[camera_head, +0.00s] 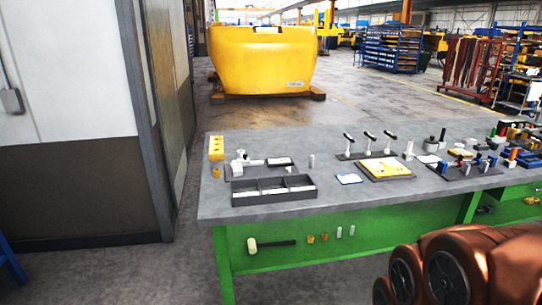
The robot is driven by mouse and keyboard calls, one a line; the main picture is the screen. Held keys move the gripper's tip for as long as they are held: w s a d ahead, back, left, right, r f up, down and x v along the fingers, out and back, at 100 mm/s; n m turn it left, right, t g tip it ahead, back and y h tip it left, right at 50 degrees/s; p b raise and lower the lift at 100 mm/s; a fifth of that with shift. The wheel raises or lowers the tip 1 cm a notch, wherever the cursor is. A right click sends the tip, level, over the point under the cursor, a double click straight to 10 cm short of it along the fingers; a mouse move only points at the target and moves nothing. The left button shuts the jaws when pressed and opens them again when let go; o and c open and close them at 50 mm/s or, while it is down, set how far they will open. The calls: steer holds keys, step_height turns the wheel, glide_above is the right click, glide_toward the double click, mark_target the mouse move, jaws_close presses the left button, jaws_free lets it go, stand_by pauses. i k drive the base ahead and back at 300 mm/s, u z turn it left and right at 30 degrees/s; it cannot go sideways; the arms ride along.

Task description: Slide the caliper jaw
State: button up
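A pale, caliper-like tool (255,162) lies across a dark board at the left part of the grey workbench top (215,193). It has a blocky white end at the left and a thin bar running to the right. It is too small in the picture to tell the jaw from the rest or how far the jaw stands open. My gripper is not in view; only a brown part of my arm shows at the lower right, apart from the tool.
A dark tray (271,204) with compartments sits in front of the tool. A yellow block (216,148) stands at the back left. Black-topped levers (368,137), a yellow plate (384,169) and several small tools stand to the right. Bare bench top lies along the front edge.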

mark_target(245, 160)
steer(key=z, duration=0.1)
steer(key=k, duration=0.3)
steer(key=z, duration=0.5)
steer(key=i, duration=1.8)
steer(key=u, duration=1.7)
steer(key=i, duration=0.85)
steer(key=u, duration=1)
